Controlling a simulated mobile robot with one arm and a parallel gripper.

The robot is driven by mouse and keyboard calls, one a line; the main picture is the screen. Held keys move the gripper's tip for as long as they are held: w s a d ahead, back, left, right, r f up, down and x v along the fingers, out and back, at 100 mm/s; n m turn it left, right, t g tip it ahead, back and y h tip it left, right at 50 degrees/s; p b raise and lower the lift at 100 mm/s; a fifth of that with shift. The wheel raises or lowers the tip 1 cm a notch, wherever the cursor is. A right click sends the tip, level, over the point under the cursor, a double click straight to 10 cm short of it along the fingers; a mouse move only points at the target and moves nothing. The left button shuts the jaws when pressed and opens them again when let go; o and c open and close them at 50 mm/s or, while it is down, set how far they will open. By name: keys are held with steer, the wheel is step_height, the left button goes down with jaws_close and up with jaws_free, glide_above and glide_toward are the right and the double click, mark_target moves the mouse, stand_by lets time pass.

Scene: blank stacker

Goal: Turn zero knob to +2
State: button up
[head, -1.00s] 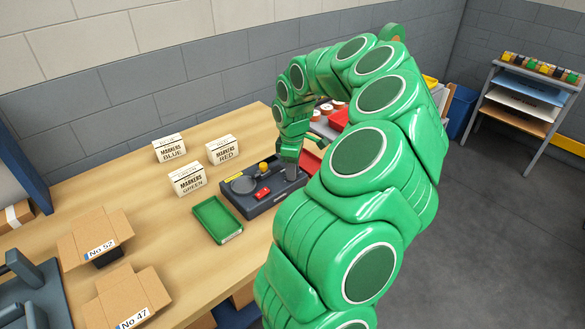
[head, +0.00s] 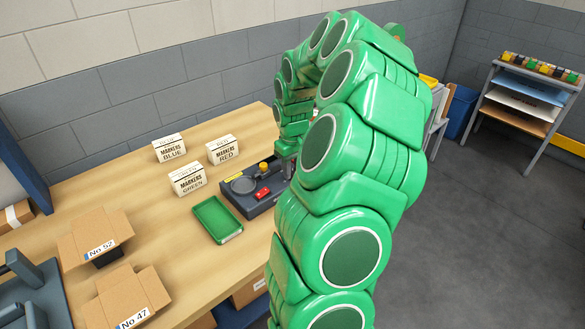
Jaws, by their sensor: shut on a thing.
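A dark grey device (head: 262,205) stands on the wooden bench, with a round plate (head: 243,184), a red part (head: 262,193) and a yellow-topped knob (head: 264,167). My gripper (head: 288,177) is small in view and mostly covered by my green arm. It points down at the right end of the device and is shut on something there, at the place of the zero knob. The zero knob itself, its scale and its pointer are hidden, so its setting cannot be read.
A green tray (head: 217,219) lies beside the device. Marker boxes for blue (head: 169,147), red (head: 223,150) and green (head: 187,179) stand behind. Open cartons (head: 95,236) are at the left. My arm covers the bench's right part.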

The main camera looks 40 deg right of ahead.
steer(key=shift+m, duration=1.6)
steer(key=o, duration=1)
steer(key=shift+o, duration=0.2)
steer(key=shift+r, duration=3.85)
steer(key=shift+a, duration=0.15)
